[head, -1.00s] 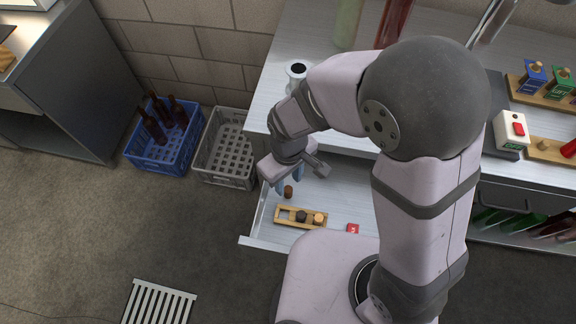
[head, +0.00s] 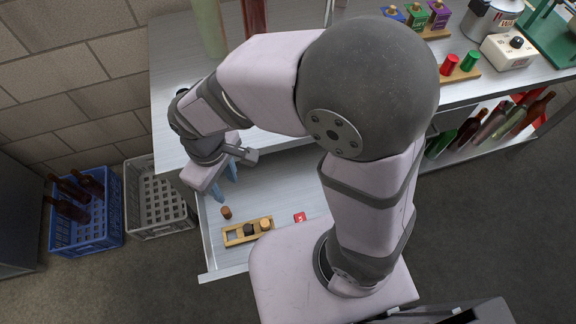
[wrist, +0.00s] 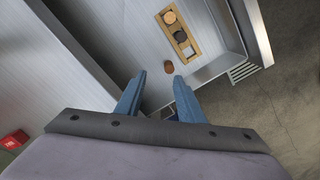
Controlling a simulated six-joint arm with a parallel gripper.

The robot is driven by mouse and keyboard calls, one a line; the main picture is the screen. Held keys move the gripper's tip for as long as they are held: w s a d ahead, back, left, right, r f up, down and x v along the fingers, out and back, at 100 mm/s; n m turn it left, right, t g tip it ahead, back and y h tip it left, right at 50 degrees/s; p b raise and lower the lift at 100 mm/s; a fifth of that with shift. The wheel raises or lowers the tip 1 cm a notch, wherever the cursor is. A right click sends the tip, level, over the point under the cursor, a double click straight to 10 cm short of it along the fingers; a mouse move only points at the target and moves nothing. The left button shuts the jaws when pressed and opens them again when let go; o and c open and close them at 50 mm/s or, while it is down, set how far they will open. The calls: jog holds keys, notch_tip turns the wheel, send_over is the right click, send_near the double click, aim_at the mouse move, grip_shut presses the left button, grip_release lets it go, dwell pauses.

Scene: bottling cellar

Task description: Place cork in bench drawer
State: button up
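A small brown cork (head: 226,212) stands in the open bench drawer (head: 209,250), near its left side. It also shows in the wrist view (wrist: 168,67), just beyond my fingertips. My gripper (head: 225,190) is over the drawer, above and behind the cork, and does not touch it. In the wrist view its two blue fingers (wrist: 157,75) are spread apart, with nothing held between them. A wooden rack (head: 233,237) in the drawer holds a dark stopper (head: 249,229) and a lighter one (head: 265,224).
A red item (head: 300,217) lies in the drawer right of the rack. Blue (head: 85,235) and grey (head: 155,205) crates stand on the floor at left. The bench top (head: 165,75) carries bottles and coloured blocks. My arm hides part of the bench.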

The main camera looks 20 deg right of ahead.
jog(key=s+d+m, duration=0.1)
jog(key=d+m, duration=0.8)
jog(key=d, duration=1)
jog(key=shift+s+d, duration=0.2)
jog(key=shift+r, duration=0.15)
notch_tip(320, 180, up, 6)
jog(key=p, duration=0.6)
